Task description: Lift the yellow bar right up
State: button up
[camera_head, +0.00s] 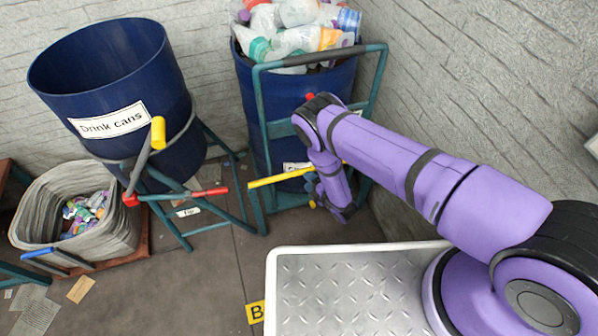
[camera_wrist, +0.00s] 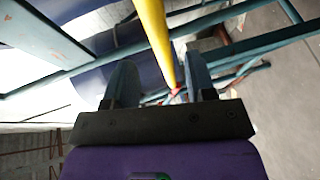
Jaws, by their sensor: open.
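The yellow bar (camera_head: 280,179) sticks out to the left, nearly level, from the front of the teal stand around the right blue drum. My arm hides part of its right end. My gripper (camera_head: 313,189) hangs low in front of that drum, close to the bar's right part. In the wrist view the yellow bar (camera_wrist: 153,35) runs down from the top edge to between my gripper's two fingers (camera_wrist: 161,82). The fingers are apart, and the bar looks nearer the right one. I cannot tell how deep it sits between them or whether it touches.
The right drum (camera_head: 258,105) is heaped with plastic bottles. The left drum (camera_head: 110,75), labelled "Drink cans", has a stand with a yellow-ended lever (camera_head: 158,133) and a red-ended bar (camera_head: 205,192). A grey bin (camera_head: 125,225) stands far left. A metal plate (camera_head: 350,295) lies in front.

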aim_at(299, 173)
jog(key=x, duration=0.6)
jog(key=shift+w+a, duration=0.2)
grip_shut()
